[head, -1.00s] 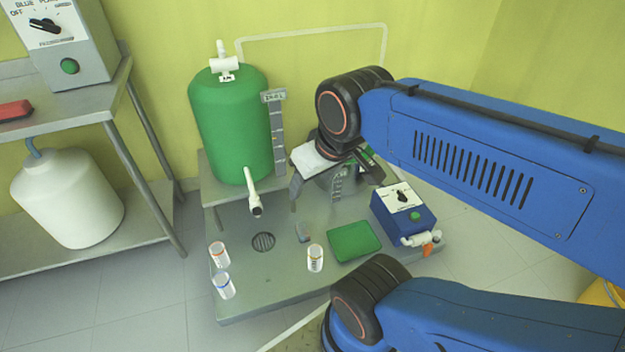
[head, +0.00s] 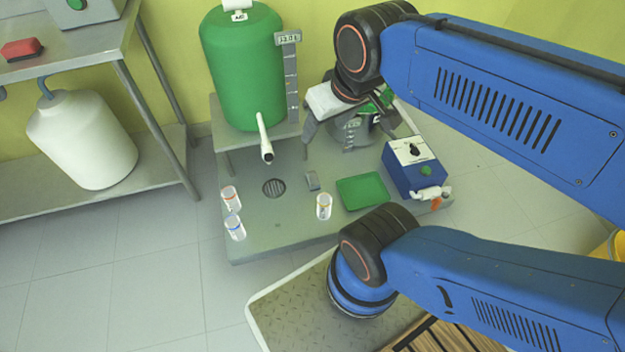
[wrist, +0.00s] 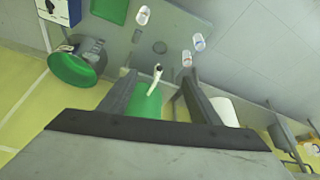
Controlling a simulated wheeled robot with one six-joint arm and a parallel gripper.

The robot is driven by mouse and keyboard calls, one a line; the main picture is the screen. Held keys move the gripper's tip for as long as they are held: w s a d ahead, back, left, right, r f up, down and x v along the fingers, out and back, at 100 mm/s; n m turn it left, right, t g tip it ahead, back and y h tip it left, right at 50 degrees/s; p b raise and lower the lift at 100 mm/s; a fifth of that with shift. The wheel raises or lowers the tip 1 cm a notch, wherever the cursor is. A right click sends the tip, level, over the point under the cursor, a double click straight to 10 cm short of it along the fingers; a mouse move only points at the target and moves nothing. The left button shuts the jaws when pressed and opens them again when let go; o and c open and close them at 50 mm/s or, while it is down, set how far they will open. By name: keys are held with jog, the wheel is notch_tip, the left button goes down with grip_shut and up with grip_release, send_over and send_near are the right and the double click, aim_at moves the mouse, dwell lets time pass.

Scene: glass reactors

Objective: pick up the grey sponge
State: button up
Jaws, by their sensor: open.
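The grey sponge (head: 312,180) is a small block on the grey platform (head: 285,225), between the round drain and the green tray in the head view. In the wrist view a small grey patch (wrist: 137,35) near the drain looks like it. My gripper (wrist: 158,72) is open and empty, its two dark fingers apart. In the head view my gripper (head: 350,140) hangs over the back of the platform, beyond the sponge and not touching it. A grey vessel there overlaps it and partly hides one finger.
A green tank (head: 245,75) with a white spout (head: 264,138) stands behind the drain (head: 274,187). A cup (head: 324,206) stands in front of the sponge, two more cups (head: 232,212) at left. A green tray (head: 362,190) and a blue control box (head: 413,167) are at right.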

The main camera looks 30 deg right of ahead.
dwell(0.3)
jog(key=o, duration=0.9)
jog(key=shift+w, duration=0.3)
jog(key=m+g, duration=0.5)
jog(key=m, duration=1.6)
send_over(313, 178)
notch_tip(313, 178, down, 48)
jog(key=f, duration=0.1)
notch_tip(313, 178, down, 10)
jog(key=shift+s+f, duration=0.15)
jog(key=shift+w+f, duration=0.2)
jog(key=shift+f, duration=2.9)
